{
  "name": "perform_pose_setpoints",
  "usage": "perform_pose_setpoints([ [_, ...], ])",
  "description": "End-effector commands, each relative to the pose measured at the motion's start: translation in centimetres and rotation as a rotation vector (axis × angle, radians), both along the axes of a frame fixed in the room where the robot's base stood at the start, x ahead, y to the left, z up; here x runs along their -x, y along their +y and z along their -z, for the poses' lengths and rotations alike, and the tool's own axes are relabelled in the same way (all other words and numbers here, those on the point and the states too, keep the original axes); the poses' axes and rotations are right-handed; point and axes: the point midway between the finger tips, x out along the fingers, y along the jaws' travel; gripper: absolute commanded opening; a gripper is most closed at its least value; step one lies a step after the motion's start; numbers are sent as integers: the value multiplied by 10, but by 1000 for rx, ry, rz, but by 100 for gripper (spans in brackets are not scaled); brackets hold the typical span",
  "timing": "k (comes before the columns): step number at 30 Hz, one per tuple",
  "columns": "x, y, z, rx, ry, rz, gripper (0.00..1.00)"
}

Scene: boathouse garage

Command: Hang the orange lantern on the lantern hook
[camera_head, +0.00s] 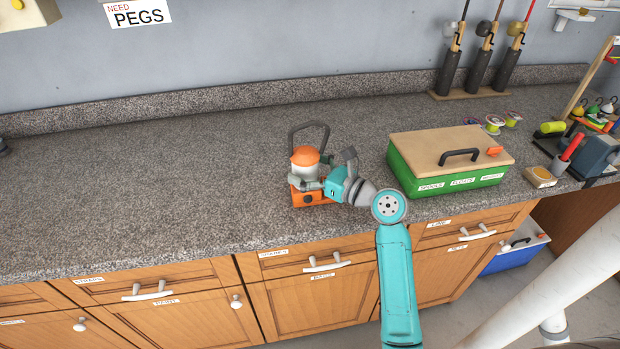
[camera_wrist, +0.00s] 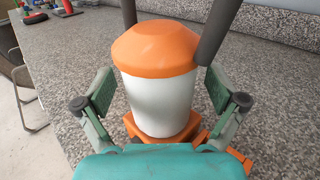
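The orange lantern (camera_head: 304,157) stands upright on the grey speckled counter. It has an orange cap and base, a white body and a dark handle raised above it. My gripper (camera_head: 325,179) reaches it from the right. In the wrist view the lantern (camera_wrist: 158,95) fills the middle, between the two fingers of my gripper (camera_wrist: 158,92). The fingers are spread, one on each side, with small gaps between them and the white body. I cannot make out a lantern hook in either view.
A green box with a wooden lid (camera_head: 450,160) stands right of my arm on the counter (camera_head: 130,190). Fishing rods in a holder (camera_head: 480,65) stand behind it. Reels and small tackle lie at the far right.

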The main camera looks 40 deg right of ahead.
Motion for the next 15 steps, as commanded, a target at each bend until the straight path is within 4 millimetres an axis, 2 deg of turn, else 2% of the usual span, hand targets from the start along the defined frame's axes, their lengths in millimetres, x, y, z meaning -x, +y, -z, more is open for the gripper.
perform_pose_setpoints([
  [1, 0, 0, 0, 0, 0, 0, 77],
  [9, 0, 0, 0, 0, 0, 0, 11],
  [10, 0, 0, -1, 1, -2, 0, 11],
  [11, 0, 0, -1, 1, -2, 0, 3],
  [15, 0, 0, -1, 1, -2, 0, 3],
])
